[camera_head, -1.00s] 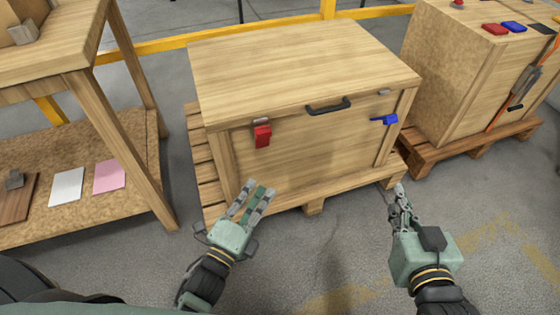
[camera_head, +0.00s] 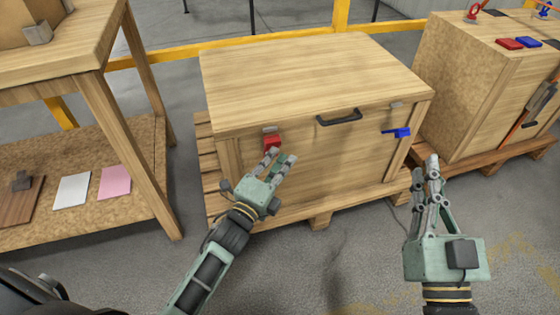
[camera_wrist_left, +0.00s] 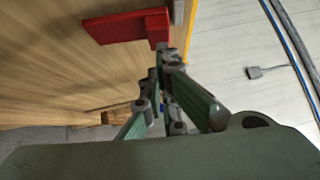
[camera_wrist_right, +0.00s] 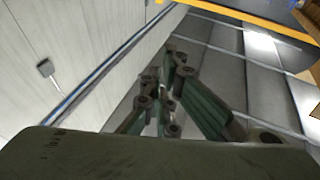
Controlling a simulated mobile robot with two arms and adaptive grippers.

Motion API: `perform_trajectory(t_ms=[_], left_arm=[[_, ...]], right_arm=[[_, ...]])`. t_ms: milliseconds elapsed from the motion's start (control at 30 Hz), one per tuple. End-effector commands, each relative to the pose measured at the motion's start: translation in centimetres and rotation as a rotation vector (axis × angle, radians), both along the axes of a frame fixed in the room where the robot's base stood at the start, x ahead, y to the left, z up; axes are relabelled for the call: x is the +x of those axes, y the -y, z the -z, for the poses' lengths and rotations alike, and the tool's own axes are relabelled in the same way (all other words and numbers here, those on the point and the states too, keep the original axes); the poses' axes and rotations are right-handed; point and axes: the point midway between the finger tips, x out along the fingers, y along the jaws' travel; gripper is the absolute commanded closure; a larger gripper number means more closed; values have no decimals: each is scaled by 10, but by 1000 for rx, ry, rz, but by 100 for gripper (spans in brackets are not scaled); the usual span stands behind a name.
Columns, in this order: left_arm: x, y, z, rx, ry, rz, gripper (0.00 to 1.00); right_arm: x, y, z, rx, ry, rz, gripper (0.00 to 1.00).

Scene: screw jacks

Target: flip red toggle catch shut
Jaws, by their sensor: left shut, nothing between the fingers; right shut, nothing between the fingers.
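The red toggle catch (camera_head: 272,142) is on the upper left of the front face of a wooden crate (camera_head: 330,160), under a small metal piece at the lid's edge. Its lower part is hidden behind my left fingers in the head view. In the left wrist view the red catch (camera_wrist_left: 130,27) stands out from the wood just beyond the fingertips. My left gripper (camera_head: 280,157) is shut and empty, at or just below the catch; I cannot tell whether it touches. My right gripper (camera_head: 432,165) is shut and empty, in front of the crate's right side.
A blue catch (camera_head: 397,132) sticks out at the crate's upper right, and a black handle (camera_head: 339,117) is between the catches. A wooden bench (camera_head: 90,130) stands left. Another crate (camera_head: 460,90) stands right. The floor in front is clear.

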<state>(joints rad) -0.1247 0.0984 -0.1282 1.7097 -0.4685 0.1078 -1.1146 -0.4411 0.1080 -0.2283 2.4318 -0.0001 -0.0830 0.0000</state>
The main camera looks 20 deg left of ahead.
Motion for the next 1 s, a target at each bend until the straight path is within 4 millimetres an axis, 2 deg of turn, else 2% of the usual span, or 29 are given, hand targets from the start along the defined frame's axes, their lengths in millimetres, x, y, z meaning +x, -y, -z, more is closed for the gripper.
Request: perform_trajectory(t_ms=[367,467,600,800,1000], left_arm=[[1,-1,-1,-1,0,0,100],[5,-3,-5,0,1,-1,100],[12,-8,-10,-1,0,-1,100],[17,-11,-14,-1,1,-2,100],[18,-13,-15,0,3,-4,100]], right_arm=[[1,0,1,-3,-11,0,100],[4,1,15,-22,-86,5,100],[8,4,45,-62,-236,14,100],[5,10,81,-106,-403,24,100],[3,12,91,-117,-448,27,100]])
